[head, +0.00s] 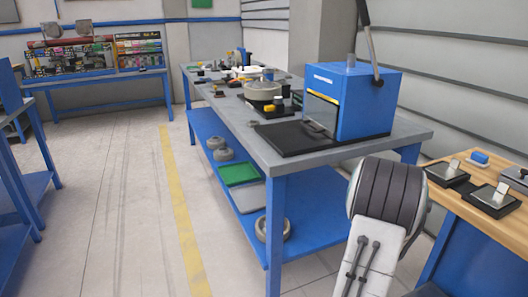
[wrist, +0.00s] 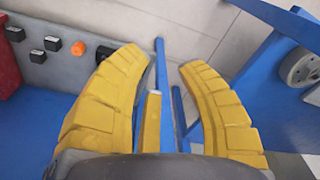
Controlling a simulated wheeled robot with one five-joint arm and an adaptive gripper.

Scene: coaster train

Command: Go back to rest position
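My gripper (wrist: 163,62) shows in the wrist view as two thick yellow ridged fingers, spread apart with a clear gap between their tips. Nothing is seen clasped between them. A narrow yellow strip (wrist: 152,120) and thin blue bars (wrist: 178,110) show through the gap; I cannot tell how far off they are. In the head view my arm's grey and white link stands at the lower right, and the gripper itself is not visible there.
A grey-topped blue workbench (head: 262,146) with a blue lever press (head: 367,100) stands near the arm. A wooden-topped bench (head: 460,192) is at right. The floor (head: 110,210) at left is open. A grey panel with buttons (wrist: 58,58) shows in the wrist view.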

